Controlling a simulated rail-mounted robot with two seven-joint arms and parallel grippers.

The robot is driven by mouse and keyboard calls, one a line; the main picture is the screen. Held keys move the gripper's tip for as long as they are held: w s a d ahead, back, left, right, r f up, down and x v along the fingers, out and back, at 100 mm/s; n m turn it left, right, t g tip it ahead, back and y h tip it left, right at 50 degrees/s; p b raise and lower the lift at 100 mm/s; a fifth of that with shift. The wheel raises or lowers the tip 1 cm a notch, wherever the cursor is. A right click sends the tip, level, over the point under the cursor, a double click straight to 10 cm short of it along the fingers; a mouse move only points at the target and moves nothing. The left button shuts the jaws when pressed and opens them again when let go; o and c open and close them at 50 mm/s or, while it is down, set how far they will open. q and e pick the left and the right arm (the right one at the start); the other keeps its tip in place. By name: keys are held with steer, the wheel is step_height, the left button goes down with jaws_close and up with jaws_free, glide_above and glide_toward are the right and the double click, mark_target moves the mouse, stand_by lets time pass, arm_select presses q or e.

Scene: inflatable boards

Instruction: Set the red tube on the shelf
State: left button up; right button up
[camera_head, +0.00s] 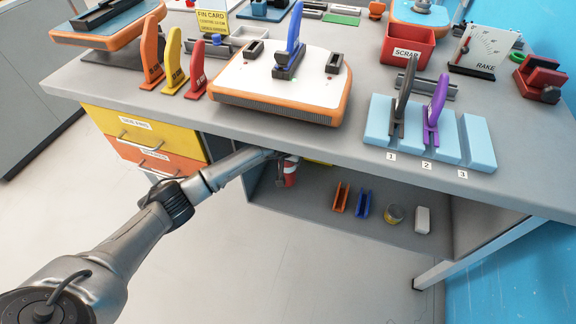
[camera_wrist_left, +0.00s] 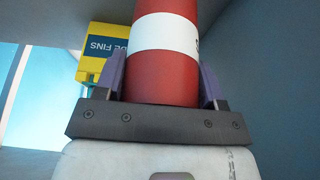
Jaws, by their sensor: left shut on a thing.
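The red tube (camera_head: 290,174) with a white band shows under the front edge of the workbench in the head view, partly hidden by my left gripper. In the left wrist view the red tube (camera_wrist_left: 165,75) fills the middle, held between the two fingers of my left gripper (camera_wrist_left: 163,95). My left gripper (camera_head: 286,160) is shut on it. The shelf (camera_head: 320,210) is the grey board under the bench top. The tube is at the shelf's left part; I cannot tell whether it touches the board. My right gripper is not in view.
On the shelf to the right stand an orange clip (camera_head: 340,198), a blue clip (camera_head: 363,203), a small can (camera_head: 394,214) and a white block (camera_head: 422,219). Drawers (camera_head: 150,135) stand left of the shelf. The bench top (camera_head: 210,118) overhangs it.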

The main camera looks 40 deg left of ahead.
arm_select(q)
step_height(320, 180, down, 2)
steer(key=shift+w+f+b, duration=0.1)
steer(key=shift+b, duration=0.55)
steer(key=shift+f+b, duration=0.5)
steer(key=shift+f, duration=0.2)
steer(key=shift+r, duration=0.1)
steer(key=shift+f, duration=0.2)
steer(key=o, duration=1.1)
steer(key=shift+o, duration=0.2)
steer(key=shift+r, duration=0.1)
